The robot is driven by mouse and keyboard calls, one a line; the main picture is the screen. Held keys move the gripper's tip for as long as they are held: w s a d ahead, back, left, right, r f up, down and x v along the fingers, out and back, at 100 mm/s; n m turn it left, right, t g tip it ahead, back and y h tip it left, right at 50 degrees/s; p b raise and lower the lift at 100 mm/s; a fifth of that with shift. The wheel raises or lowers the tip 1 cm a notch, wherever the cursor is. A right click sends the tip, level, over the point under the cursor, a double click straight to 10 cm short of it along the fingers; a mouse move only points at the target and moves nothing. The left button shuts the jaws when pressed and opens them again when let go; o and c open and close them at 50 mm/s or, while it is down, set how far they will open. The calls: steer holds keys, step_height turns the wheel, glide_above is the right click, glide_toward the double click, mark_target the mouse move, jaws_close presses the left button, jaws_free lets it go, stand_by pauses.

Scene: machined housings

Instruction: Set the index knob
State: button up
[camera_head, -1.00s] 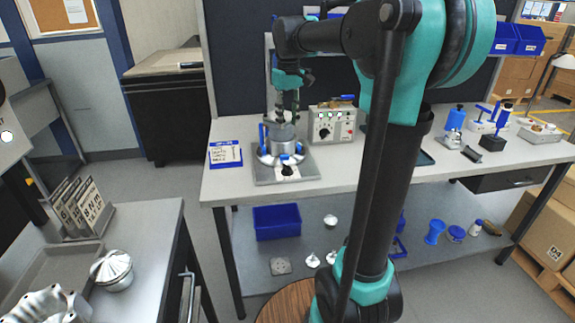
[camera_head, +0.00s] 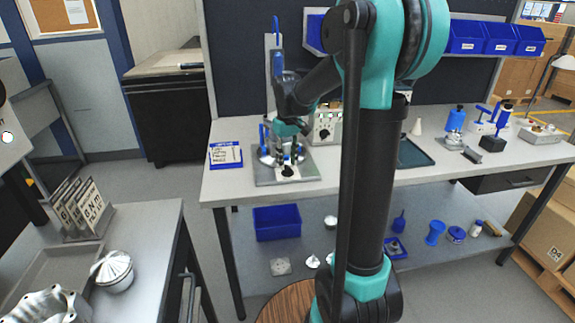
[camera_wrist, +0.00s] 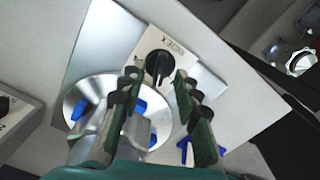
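The index knob (camera_wrist: 158,66) is a black round knob with a pointer bar on a white plate (camera_wrist: 180,45) printed with INDEX. In the head view the knob (camera_head: 287,171) sits at the front of the grey fixture base (camera_head: 262,180). My gripper (camera_wrist: 156,86) is open, its two fingers spread on either side below the knob in the wrist view, with nothing between them. In the head view my gripper (camera_head: 287,150) hangs low over the fixture, just behind the knob. It hides much of the round silver part with blue clamps (camera_wrist: 90,95).
A control box (camera_head: 325,125) with buttons stands just right of the fixture. A blue-framed card (camera_head: 226,155) lies to its left. A blue upright handle (camera_head: 277,60) rises behind my gripper. Clamps and blue tools (camera_head: 455,118) stand further right on the bench.

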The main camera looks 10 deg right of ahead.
steer(key=shift+f, duration=1)
jaws_close()
